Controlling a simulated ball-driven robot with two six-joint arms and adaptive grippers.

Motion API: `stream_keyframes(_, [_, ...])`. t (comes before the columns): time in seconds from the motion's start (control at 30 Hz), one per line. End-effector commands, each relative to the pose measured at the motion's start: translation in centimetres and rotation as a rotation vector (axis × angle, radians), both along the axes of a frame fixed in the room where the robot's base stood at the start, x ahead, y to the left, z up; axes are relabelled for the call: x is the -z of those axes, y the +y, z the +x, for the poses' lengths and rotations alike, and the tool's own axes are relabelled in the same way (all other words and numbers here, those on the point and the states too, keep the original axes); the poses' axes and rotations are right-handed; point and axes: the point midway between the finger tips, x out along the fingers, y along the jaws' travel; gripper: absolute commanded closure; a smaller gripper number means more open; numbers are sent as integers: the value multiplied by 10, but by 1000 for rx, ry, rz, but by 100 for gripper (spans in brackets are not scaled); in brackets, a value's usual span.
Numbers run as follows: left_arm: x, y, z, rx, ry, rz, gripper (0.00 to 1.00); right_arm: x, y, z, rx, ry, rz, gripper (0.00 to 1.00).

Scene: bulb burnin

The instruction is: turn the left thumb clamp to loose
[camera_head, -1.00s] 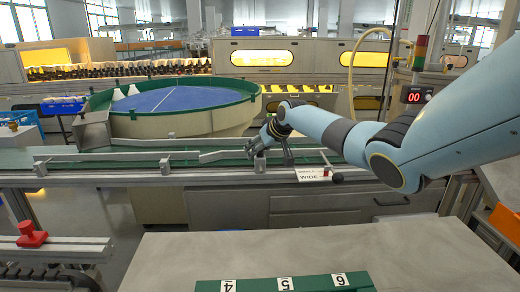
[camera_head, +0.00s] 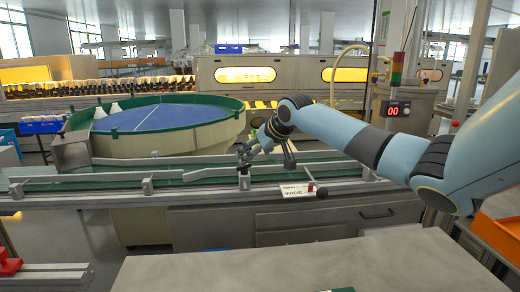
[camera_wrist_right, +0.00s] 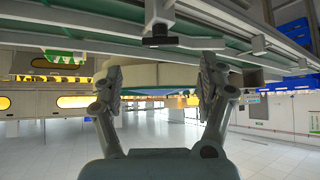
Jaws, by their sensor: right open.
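In the right wrist view, a dark flat knob (camera_wrist_right: 160,41) with a short lever beside it sits on a grey bracket under the rail; it may be a thumb clamp. I cannot tell whether it is the left one, or its setting. My right gripper (camera_wrist_right: 162,82) is open and empty, its two fingers spread apart below the knob, not touching it. In the head view my right gripper (camera_head: 266,158) is at the conveyor's front rail, close to a grey rail post (camera_head: 244,179). More rail posts (camera_head: 147,186) stand to the left. My left gripper is not in view.
A black-knobbed lever (camera_head: 322,192) with a WIDE label (camera_head: 297,191) is on the conveyor front, right of my gripper. Behind the conveyor is a blue round table (camera_head: 175,112) with a green rim. A grey worktop (camera_head: 290,262) lies in front.

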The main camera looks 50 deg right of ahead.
Motion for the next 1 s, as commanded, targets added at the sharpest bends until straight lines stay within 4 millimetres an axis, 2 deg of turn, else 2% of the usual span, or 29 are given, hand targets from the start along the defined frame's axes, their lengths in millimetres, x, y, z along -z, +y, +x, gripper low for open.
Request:
stream_keyframes(0.2, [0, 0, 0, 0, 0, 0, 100, -19, 3, -19, 0, 0, -1, 25])
stream_keyframes(0.53, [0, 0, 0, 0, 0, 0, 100, -21, 4, -21, 0, 1, 2, 25])
stream_keyframes(0.67, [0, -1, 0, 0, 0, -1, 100, -23, 4, -20, 28, -14, 30, 42])
stream_keyframes(0.77, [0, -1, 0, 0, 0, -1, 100, -34, 2, -8, 126, -116, 137, 55])
stream_keyframes(0.83, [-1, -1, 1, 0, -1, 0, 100, -46, -2, 6, 234, -244, 277, 64])
stream_keyframes(0.9, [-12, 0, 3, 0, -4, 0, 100, -53, -4, 14, 355, -380, 474, 73])
stream_keyframes(1.0, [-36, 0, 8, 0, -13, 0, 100, -52, -4, 8, 514, -544, 798, 86])
